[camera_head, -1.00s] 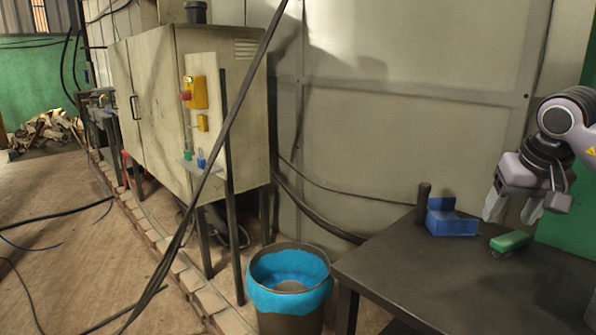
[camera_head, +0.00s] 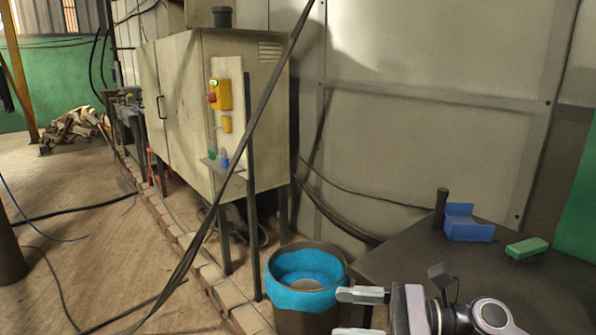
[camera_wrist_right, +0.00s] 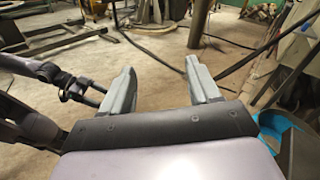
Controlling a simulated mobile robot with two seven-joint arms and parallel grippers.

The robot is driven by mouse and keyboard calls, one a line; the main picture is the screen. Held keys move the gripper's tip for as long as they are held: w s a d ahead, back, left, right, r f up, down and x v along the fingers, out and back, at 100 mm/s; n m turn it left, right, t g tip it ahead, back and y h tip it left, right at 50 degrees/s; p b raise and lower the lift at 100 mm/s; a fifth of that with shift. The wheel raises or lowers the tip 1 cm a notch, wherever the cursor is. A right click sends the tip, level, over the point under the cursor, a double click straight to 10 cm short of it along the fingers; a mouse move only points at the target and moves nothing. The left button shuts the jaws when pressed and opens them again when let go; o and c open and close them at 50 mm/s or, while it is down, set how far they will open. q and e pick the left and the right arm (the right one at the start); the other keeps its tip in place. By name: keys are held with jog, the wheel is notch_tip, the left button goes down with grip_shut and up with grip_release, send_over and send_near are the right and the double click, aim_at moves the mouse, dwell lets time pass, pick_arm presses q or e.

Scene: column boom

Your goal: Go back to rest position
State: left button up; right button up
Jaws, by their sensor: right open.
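My right gripper (camera_head: 362,312) is low in the head view, in front of the dark table and beside the bin. Its two fingers are spread apart and point left. In the right wrist view the open fingers (camera_wrist_right: 160,88) have nothing between them, only floor beyond. My left gripper does not show in the head view.
A dark table (camera_head: 400,262) at the right holds a blue holder (camera_head: 468,228), a dark upright cylinder (camera_head: 440,208) and a green block (camera_head: 527,248). A bin with a blue liner (camera_head: 305,285) stands left of it. A cabinet (camera_head: 235,110) stands behind. Cables cross the open floor.

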jog(key=s+d+f+n+t+h, duration=0.1)
jog(key=d+f+n+t+h, duration=0.25)
jog(key=n, duration=0.85)
jog(key=s+d+f+n+t+h+p, duration=0.1)
jog(key=d+f+n+t+h, duration=0.3)
jog(key=n, duration=0.7)
jog(key=s+f+n+t+h, duration=0.15)
jog(key=f+n+t, duration=0.4)
jog(key=n, duration=0.65)
jog(key=s+d+f+m+g+h, duration=0.2)
jog(key=s+f+m+g+h, duration=0.1)
jog(key=s+f+m, duration=0.4)
jog(key=s+d+f+m+g+h+p, duration=0.1)
jog(key=s+d+f+m+g+h, duration=0.1)
jog(key=s+f+m, duration=0.4)
jog(key=shift+s+d+f+m+g+h, duration=0.2)
jog(key=shift+s+f+m+g+h, duration=0.25)
jog(key=shift+m, duration=0.45)
